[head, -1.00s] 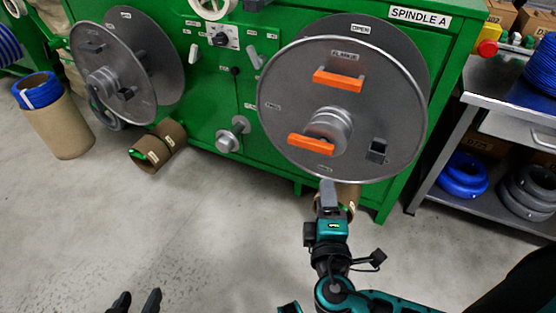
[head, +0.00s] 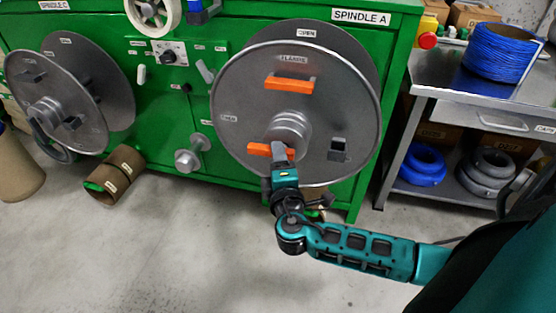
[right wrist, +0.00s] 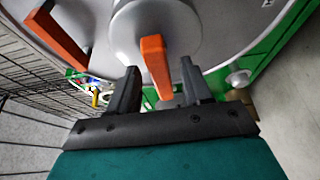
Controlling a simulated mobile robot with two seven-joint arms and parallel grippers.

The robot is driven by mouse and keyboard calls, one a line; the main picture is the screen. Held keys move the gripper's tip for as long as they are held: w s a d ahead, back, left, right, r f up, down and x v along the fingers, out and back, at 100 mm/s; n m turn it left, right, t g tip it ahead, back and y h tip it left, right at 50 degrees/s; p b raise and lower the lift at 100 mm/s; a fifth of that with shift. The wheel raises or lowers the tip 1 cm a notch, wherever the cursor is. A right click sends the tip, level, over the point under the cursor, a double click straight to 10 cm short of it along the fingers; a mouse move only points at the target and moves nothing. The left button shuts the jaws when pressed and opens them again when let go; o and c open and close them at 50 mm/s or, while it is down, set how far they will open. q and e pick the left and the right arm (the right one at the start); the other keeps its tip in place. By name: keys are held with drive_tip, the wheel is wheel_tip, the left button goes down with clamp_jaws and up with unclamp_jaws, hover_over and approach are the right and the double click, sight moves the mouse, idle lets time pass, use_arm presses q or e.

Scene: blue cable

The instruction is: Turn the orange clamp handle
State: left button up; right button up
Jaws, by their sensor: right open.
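The orange clamp handle (head: 259,150) sits on the grey hub (head: 290,130) at the middle of the round spindle A flange (head: 240,115). A second orange handle (head: 290,83) is fixed higher on the flange. My right gripper (head: 281,154) is at the hub handle and covers its right end in the head view. In the right wrist view the hub handle (right wrist: 156,68) lies between the two open fingers, with a gap on each side. The other orange handle (right wrist: 60,38) shows at upper left there. My left gripper is out of view.
The green machine (head: 165,110) carries a second spindle (head: 60,95) at left. Cardboard cores (head: 115,175) lie on the floor. A grey shelf unit (head: 440,92) with blue cable coils (head: 503,52) stands at right.

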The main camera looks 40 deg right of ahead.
drive_tip(key=shift+w, duration=0.15)
drive_tip(key=shift+c, duration=0.2)
clamp_jaws()
idle(0.5)
